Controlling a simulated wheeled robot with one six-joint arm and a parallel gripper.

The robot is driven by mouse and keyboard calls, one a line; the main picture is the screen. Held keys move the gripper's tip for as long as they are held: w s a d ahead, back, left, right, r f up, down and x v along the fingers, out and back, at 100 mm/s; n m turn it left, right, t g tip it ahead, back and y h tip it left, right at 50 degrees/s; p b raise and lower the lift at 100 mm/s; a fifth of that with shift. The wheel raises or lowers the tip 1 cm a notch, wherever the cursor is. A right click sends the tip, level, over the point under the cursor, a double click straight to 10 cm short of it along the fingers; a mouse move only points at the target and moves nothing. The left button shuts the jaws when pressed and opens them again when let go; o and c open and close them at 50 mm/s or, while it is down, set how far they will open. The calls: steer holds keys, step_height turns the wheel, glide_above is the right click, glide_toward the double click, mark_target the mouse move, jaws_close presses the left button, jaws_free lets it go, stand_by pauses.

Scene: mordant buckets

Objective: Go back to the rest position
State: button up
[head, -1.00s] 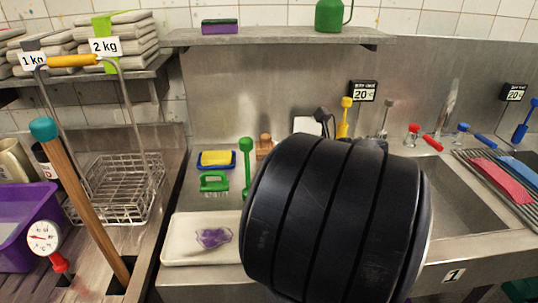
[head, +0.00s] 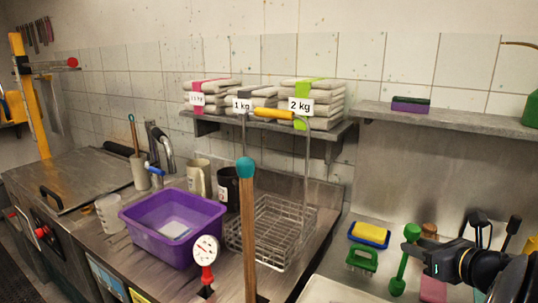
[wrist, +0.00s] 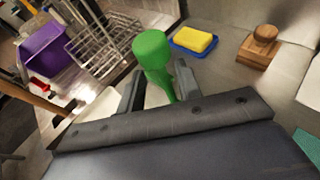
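My gripper (head: 422,253) is at the lower right of the head view, beside a green round-headed tool (head: 404,262) that stands upright on the steel counter. In the wrist view my gripper (wrist: 159,68) has its two dark fingers spread apart. The green tool (wrist: 152,50) shows in line with the gap between them, with room on both sides of its narrow handle. I see nothing gripped. The rest of my arm is mostly cut off at the right edge of the head view.
A yellow sponge in a blue dish (head: 354,238) and a green scrub brush (head: 361,259) lie left of the gripper. A wire basket (head: 270,232), wooden stick (head: 249,240), dial thermometer (head: 206,250) and purple tub (head: 135,222) stand further left. A steel shelf (head: 450,117) runs above.

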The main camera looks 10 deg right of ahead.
mark_target(407, 232)
steer(key=w, duration=0.2)
steer(key=w+a, duration=0.1)
steer(key=w, duration=0.1)
steer(key=shift+r, duration=0.55)
